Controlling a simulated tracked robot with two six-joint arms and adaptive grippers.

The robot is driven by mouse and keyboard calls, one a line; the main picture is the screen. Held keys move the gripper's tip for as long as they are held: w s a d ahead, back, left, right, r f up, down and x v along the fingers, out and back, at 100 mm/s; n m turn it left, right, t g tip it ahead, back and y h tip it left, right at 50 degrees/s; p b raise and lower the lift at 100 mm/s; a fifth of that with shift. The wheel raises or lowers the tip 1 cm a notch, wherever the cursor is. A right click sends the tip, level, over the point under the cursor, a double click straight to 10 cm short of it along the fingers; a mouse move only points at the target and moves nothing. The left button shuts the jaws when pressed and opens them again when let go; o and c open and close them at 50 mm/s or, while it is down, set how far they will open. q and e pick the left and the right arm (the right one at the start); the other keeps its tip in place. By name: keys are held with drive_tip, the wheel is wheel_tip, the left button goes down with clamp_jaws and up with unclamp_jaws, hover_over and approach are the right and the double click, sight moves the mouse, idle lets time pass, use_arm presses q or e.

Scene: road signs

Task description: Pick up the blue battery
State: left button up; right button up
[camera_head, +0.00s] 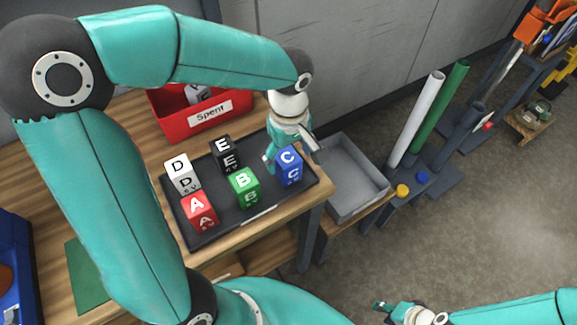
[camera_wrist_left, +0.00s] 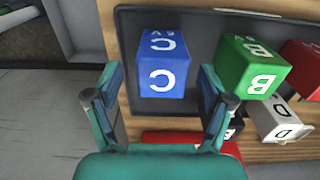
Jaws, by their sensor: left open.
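The blue battery (camera_head: 289,167), a block marked C, stands at the right end of the black tray (camera_head: 203,239). My left gripper (camera_head: 290,151) is over it, pointing down, with its fingers apart. In the left wrist view the blue battery (camera_wrist_left: 164,62) lies ahead, between the lines of the two open fingertips (camera_wrist_left: 158,82). I cannot tell how far the fingertips are from the block. My right gripper (camera_head: 386,307) is low at the bottom, away from the tray; its fingers are too small to judge.
The green B block (camera_head: 244,187), red A block (camera_head: 199,212), white D block (camera_head: 181,174) and black E block (camera_head: 224,153) share the tray. A red "Spent" bin (camera_head: 187,127) stands behind. A grey open box (camera_head: 349,198) is to the right.

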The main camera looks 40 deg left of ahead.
use_arm(q)
drive_tip(key=f, duration=0.5)
drive_tip(key=shift+a+p, duration=0.2)
drive_tip(key=shift+p, duration=0.15)
drive_tip(key=shift+s, duration=0.1)
drive_tip(key=shift+c, duration=0.3)
clamp_jaws()
